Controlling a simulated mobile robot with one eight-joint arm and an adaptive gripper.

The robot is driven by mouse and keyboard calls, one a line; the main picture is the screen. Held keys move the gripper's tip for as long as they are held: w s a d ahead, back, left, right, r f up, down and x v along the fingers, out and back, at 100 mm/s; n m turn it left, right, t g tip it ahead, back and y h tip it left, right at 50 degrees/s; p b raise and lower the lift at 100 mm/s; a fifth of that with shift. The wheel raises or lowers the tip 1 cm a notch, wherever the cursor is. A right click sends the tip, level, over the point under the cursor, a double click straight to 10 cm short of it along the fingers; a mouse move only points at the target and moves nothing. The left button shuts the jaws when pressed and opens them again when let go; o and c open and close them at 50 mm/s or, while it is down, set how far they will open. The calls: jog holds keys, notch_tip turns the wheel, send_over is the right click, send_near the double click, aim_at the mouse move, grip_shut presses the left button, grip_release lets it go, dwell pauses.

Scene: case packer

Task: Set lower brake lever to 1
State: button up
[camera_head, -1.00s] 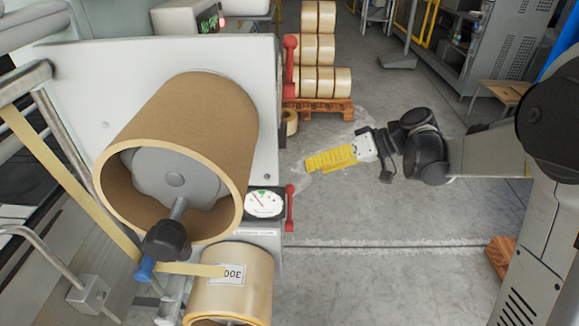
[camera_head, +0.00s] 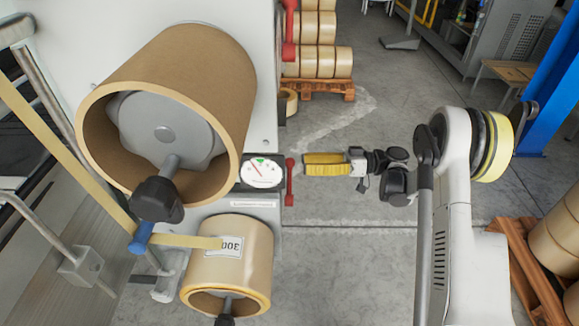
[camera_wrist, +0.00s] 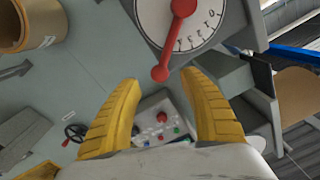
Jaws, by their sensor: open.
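The lower brake lever (camera_head: 290,182) is red and stands at the right edge of the machine, beside a white gauge (camera_head: 262,174). In the wrist view the red lever (camera_wrist: 171,45) crosses a white numbered dial (camera_wrist: 203,35) and points down, slightly left. The dial is partly cut off and its numbers are too small to read surely. My gripper (camera_head: 306,164) has yellow fingers and is just right of the lever. In the wrist view my gripper (camera_wrist: 160,84) is open, with the lever's knob between and just beyond the fingertips; contact is not visible.
Another red lever (camera_head: 289,30) is higher on the machine panel. A large brown roll (camera_head: 190,80) and a lower tape roll (camera_head: 240,268) stick out at left. A pallet (camera_head: 325,88) with tape rolls stands behind. The floor right of the machine is mostly clear.

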aim_at(290, 161)
jog(key=a+b, duration=0.1)
jog(key=a, duration=0.4)
jog(key=shift+a, duration=0.15)
grip_shut()
